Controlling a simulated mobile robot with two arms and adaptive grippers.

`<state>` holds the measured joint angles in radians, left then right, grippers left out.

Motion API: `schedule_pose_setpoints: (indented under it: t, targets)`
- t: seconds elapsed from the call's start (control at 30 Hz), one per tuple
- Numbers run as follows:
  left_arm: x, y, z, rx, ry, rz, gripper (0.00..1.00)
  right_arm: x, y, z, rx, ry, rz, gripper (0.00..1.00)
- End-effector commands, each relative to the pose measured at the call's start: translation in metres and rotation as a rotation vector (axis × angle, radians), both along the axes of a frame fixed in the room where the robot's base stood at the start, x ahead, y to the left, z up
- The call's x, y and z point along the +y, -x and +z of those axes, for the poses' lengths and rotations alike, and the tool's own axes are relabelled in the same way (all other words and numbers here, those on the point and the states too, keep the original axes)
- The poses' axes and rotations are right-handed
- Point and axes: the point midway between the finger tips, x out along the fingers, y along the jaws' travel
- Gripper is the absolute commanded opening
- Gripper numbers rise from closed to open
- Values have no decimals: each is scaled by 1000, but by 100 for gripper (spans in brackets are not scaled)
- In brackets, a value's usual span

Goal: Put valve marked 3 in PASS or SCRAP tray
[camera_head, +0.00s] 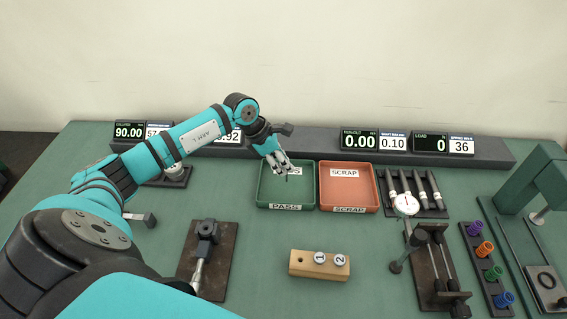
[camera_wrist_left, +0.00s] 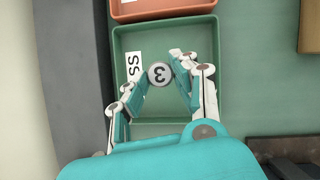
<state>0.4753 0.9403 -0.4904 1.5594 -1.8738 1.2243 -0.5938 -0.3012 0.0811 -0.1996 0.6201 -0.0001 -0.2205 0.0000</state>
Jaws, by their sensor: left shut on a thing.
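The valve marked 3 (camera_wrist_left: 160,74) shows its round silver head between my left gripper's fingers in the left wrist view. My left gripper (camera_head: 285,168) is shut on it, above the green PASS tray (camera_head: 262,204). In the left wrist view the gripper (camera_wrist_left: 158,82) and the PASS tray (camera_wrist_left: 212,112) line up, with the valve over the tray. I cannot tell how high the valve is above the tray floor. The orange SCRAP tray (camera_head: 348,192) is just right of the PASS tray and looks empty. My right gripper is not in view.
A wooden block (camera_head: 308,267) holds valves marked 1 (camera_head: 319,258) and 2 (camera_head: 340,260) in front of the trays. A dial gauge (camera_head: 405,204) stands to the right. A dark ledge with displays (camera_head: 360,139) runs behind the trays. A clamp fixture (camera_head: 207,250) is at front left.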

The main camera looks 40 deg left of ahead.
Motion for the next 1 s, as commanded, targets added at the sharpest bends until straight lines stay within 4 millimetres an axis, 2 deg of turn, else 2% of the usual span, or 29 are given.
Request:
schedule_pose_setpoints:
  t: [0.03, 0.1, 0.47, 0.5, 0.67, 1.0]
  targets:
    - [-1, 1, -5, 4, 3, 1, 0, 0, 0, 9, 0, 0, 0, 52]
    - [-1, 0, -13, 2, 2, 2, 0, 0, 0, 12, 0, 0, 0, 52]
    - [0, 0, -22, -1, -1, 0, 0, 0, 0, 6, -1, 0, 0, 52]
    - [0, 0, -22, -1, -1, 0, 28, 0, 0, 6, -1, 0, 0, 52]
    - [0, 0, -21, -1, -1, 0, 49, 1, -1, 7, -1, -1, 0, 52]
    - [0, 0, -17, -1, -1, 0, 51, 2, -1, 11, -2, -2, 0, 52]
